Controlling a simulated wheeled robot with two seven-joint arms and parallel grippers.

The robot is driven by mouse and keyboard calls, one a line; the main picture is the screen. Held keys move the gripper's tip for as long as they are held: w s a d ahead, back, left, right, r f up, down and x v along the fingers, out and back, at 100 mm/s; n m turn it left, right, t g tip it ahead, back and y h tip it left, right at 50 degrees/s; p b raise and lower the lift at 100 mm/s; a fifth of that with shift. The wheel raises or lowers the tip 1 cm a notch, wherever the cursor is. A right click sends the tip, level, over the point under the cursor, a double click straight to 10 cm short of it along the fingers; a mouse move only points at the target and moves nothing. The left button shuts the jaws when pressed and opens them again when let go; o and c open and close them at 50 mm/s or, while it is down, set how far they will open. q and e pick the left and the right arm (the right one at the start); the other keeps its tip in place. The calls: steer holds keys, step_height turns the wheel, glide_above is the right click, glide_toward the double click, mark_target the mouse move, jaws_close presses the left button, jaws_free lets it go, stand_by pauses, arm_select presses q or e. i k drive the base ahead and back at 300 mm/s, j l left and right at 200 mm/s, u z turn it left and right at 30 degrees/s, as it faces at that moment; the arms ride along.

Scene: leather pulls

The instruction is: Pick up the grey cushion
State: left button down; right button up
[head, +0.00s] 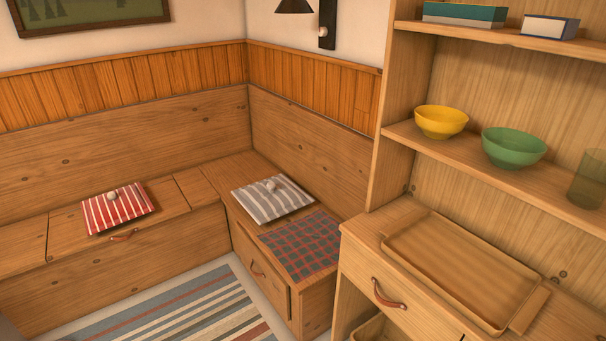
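The grey cushion (265,205) has grey and white stripes and a pale round knob or button (269,185) on its top. It lies flat on the right arm of the wooden corner bench (232,173), close to the corner. Its near edge lies beside a dark plaid cloth (302,245). Nothing covers the cushion. Neither of my grippers shows in the head view.
A red striped cushion (103,214) lies on the left bench. A shelf unit at right holds a yellow bowl (441,122), a green bowl (513,147) and a wooden tray (415,289). A drawer with a leather pull (388,295) faces the floor. A striped rug (185,312) covers the floor.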

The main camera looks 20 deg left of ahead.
mark_target(268, 199)
steer(key=i+j+z, duration=0.1)
steer(key=j, duration=0.25)
steer(key=i+j+z, duration=0.1)
steer(key=j, duration=0.25)
steer(key=i+j+z, duration=0.1)
steer(key=i+j, duration=0.15)
steer(key=i+j+z, duration=0.15)
steer(key=j, duration=0.35)
